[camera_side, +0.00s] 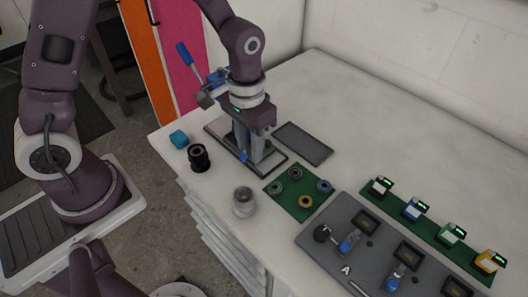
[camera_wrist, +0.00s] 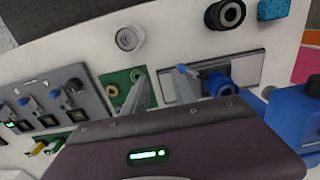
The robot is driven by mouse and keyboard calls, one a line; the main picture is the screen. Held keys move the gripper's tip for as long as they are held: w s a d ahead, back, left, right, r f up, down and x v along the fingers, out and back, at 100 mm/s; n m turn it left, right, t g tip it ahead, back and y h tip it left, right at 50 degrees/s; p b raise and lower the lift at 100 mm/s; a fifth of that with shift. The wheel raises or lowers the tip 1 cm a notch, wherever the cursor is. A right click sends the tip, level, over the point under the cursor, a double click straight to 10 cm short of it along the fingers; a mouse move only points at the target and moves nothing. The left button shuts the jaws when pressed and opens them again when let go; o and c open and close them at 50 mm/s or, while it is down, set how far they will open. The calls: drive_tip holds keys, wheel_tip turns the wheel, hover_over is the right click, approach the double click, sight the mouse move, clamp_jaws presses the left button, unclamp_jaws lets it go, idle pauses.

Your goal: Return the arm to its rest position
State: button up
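My gripper (camera_side: 246,148) points down over the grey base plate (camera_side: 216,128) of a lever press near the table's far left side. In the wrist view my gripper (camera_wrist: 161,80) has its two fingers apart, with nothing seen between them. A blue round part (camera_wrist: 217,83) sits beside the right finger, on the plate. The side view hides most of the press behind my arm; its blue-handled lever (camera_side: 184,56) stands up at the left. I cannot tell in the side view whether the fingertips touch the plate.
A black cylinder (camera_side: 199,158), a blue block (camera_side: 179,139) and a clear-grey jar (camera_side: 244,202) stand near the left edge. A green mat (camera_side: 291,208) holds several rings. A grey fixture board (camera_side: 320,251) and a green strip with several small modules lie right. The back table is clear.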

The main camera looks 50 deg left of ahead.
drive_tip(key=s+a+r+t, duration=0.2)
drive_tip(key=s+r, duration=0.1)
drive_tip(key=r, duration=0.4)
drive_tip(key=s+a+r+t, duration=0.1)
drive_tip(key=s+r, duration=0.2)
drive_tip(key=r, duration=0.5)
drive_tip(key=s+a+r+t, duration=0.2)
drive_tip(key=s+r, duration=0.3)
drive_tip(key=s, duration=0.5)
drive_tip(key=shift+t, duration=0.3)
